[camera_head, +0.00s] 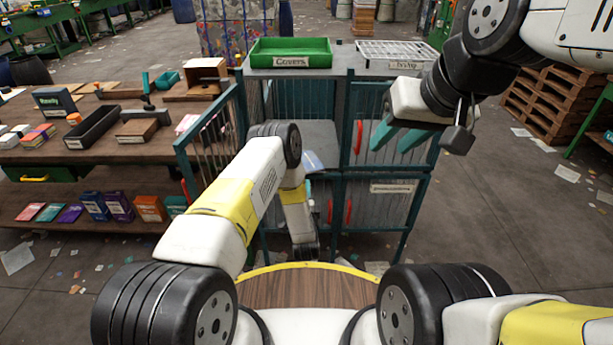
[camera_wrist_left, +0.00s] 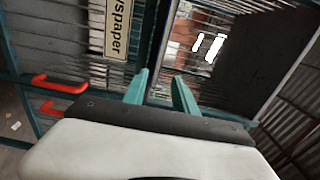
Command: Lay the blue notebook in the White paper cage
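A pale blue-white flat thing (camera_head: 314,160) lies in the upper left compartment of the caged cabinet (camera_head: 345,120), partly behind my left arm; I cannot tell if it is the blue notebook. No label reading White paper is legible. The upper left compartment's barred door (camera_head: 210,140) is swung out to the left. My left gripper's fingers are hidden in the head view; in the left wrist view the left gripper (camera_wrist_left: 163,82) is open and empty, close to the bars, below a label ending "wspaper" (camera_wrist_left: 118,28). My right gripper (camera_head: 398,138) is open and empty before the upper right door.
A green tray labelled Covers (camera_head: 290,47) and a white wire basket (camera_head: 397,50) stand on the cabinet. Red door handles (camera_head: 348,210) stick out. A wooden table (camera_head: 100,152) with boxes and books is at left. Wooden pallets (camera_head: 545,105) stand at right.

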